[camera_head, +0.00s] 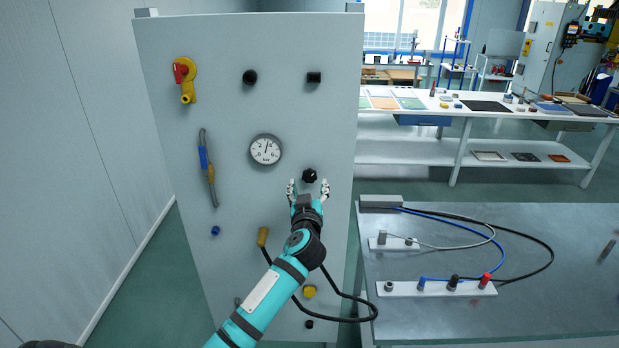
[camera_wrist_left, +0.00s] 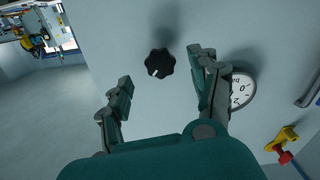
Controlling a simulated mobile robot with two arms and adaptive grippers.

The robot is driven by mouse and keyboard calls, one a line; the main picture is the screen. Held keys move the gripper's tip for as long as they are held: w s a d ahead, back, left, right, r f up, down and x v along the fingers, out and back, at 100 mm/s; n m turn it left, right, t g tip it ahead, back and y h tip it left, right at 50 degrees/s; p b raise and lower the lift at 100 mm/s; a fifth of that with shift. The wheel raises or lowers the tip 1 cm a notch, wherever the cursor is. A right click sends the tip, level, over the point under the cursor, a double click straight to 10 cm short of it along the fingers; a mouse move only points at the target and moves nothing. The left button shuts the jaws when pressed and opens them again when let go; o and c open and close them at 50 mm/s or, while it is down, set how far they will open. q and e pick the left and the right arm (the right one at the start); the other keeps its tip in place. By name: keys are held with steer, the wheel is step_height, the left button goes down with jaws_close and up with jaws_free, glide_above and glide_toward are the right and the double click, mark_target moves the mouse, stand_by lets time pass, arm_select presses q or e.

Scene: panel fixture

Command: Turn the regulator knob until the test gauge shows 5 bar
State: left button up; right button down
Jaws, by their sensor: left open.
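The regulator knob (camera_head: 309,175) is a black lobed knob on the grey upright panel, right of and below the gauge. In the left wrist view the knob (camera_wrist_left: 159,63) carries a white mark and lies beyond and between my fingertips. My left gripper (camera_head: 308,188) is open just below the knob; its fingers (camera_wrist_left: 160,75) stand apart on either side with nothing between them. The test gauge (camera_head: 265,150) has a white round dial; its needle points nearly straight up, slightly right. In the wrist view the gauge (camera_wrist_left: 240,92) is partly hidden by a finger. My right gripper is not in view.
A black cable (camera_head: 345,318) loops below my arm. A bench (camera_head: 560,300) with cables and terminal strips stands right.

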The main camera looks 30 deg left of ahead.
mark_target(310, 178)
arm_select(q)
steer(key=shift+x, duration=2.1)
steer(key=shift+c, duration=0.4)
steer(key=c, duration=1.1)
steer(key=shift+o, duration=0.2)
steer(key=shift+n, duration=0.4)
